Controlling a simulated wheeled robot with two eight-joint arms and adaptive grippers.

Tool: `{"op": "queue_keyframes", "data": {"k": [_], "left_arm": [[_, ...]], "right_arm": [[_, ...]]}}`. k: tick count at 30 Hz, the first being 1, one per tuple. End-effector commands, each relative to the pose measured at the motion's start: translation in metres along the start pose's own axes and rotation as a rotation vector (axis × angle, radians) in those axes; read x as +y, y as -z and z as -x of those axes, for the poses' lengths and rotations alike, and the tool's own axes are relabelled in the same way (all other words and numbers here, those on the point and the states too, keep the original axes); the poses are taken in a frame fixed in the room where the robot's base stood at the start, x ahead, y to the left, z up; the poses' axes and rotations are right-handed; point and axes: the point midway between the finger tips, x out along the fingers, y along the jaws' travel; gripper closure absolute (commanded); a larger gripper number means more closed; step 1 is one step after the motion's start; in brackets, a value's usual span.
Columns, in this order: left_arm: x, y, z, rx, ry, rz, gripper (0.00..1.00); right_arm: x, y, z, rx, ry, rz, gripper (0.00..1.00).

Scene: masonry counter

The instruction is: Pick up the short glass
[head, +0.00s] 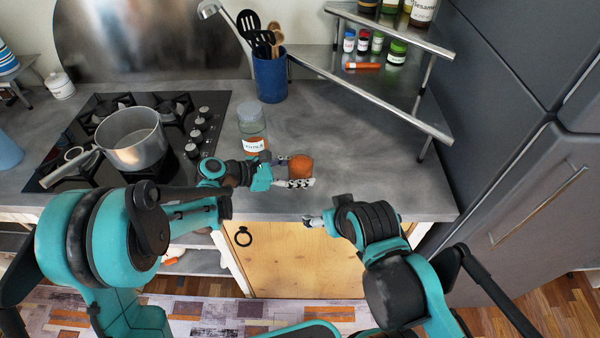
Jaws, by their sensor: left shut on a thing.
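My left gripper (297,173) is low over the counter, right of the stove, with its fingers closed on a small round orange-brown thing (301,165). I cannot tell whether this is the short glass; no plain short glass shows clearly elsewhere.
A pot (133,138) sits on the black stove (60,170) at left. A blue utensil holder (270,78) stands behind the jar. A metal corner shelf (375,92) with spice jars is at back right, beside the grey fridge (530,150). The counter (365,165) right of the left gripper is clear.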

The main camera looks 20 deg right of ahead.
Motion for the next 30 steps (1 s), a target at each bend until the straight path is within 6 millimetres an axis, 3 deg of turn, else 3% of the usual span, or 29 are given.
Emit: {"op": "queue_keyframes", "data": {"k": [14, 27, 30], "left_arm": [[0.000, -0.008, 0.004, 0.000, 0.000, 0.000, 0.91], [-0.001, -0.041, 0.016, 0.000, 0.001, 0.000, 0.91], [-0.008, -0.047, 0.011, 0.000, 0.002, -0.001, 0.91]], "right_arm": [[0.000, 0.003, 0.004, 0.000, 0.000, 0.000, 0.17], [0.000, 0.013, 0.018, 0.000, 0.000, 0.000, 0.17], [0.000, 0.014, 0.020, 0.000, 0.000, 0.000, 0.17]]}}
